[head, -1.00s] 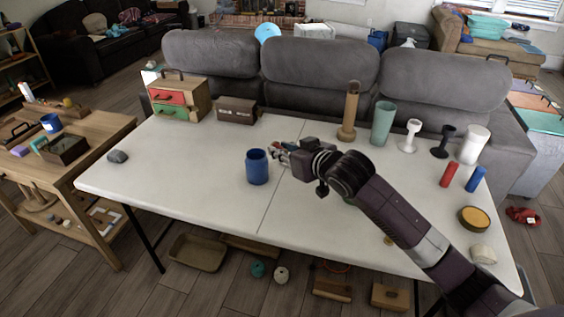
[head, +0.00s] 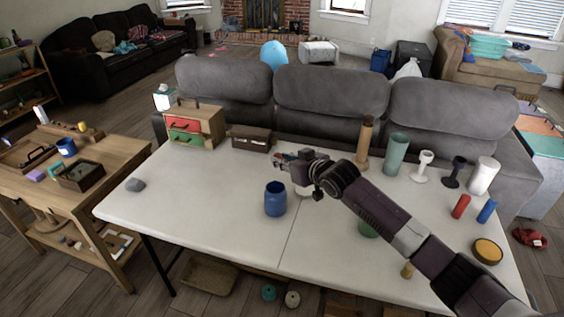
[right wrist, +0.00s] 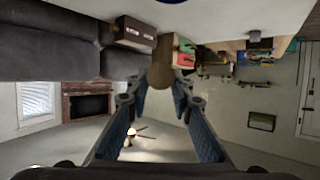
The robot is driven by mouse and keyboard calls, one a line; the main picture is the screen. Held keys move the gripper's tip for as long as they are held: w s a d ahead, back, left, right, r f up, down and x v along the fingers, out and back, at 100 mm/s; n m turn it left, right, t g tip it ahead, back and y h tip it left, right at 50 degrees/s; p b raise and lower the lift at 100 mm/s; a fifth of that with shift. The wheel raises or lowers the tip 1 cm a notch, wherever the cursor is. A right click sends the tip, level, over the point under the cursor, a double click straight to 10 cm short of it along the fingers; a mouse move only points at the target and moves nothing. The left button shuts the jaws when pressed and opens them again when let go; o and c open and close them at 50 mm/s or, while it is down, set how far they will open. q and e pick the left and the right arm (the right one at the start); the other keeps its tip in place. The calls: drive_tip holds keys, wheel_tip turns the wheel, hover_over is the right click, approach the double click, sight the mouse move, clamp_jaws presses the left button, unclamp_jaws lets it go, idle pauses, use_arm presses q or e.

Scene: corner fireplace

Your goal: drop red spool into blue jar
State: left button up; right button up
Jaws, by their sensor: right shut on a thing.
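The blue jar (head: 275,202) stands upright on the white table (head: 230,226), open end up. My right gripper (head: 281,158) is above and just behind the jar in the head view, clear of its rim. In the right wrist view, which is upside down, its blue-padded fingers (right wrist: 157,88) close around a small brownish round thing (right wrist: 160,78). I cannot make out a clear red colour on it there. A red cylinder (head: 460,206) lies near the table's right side; I cannot tell if it is a spool. My left gripper is not in view.
A drawer cabinet (head: 207,118) and a dark brown box (head: 251,138) stand at the back left. A wooden post (head: 365,140), a teal cup (head: 396,154) and several cylinders stand at the right. A grey stone (head: 135,184) lies left. The table's front left is clear.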

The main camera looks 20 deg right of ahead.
drive_tip(key=shift+w+d+r, duration=0.15)
drive_tip(key=shift+w+r, duration=0.05)
drive_tip(key=shift+w, duration=0.25)
drive_tip(key=shift+w+f, duration=0.1)
drive_tip(key=shift+f, duration=0.05)
use_arm(q)
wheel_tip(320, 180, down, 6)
drive_tip(key=b, duration=0.6)
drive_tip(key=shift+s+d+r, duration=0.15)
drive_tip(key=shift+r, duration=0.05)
use_arm(e)
wheel_tip(320, 180, down, 6)
drive_tip(key=shift+d+r, duration=0.1)
drive_tip(key=o, duration=0.9)
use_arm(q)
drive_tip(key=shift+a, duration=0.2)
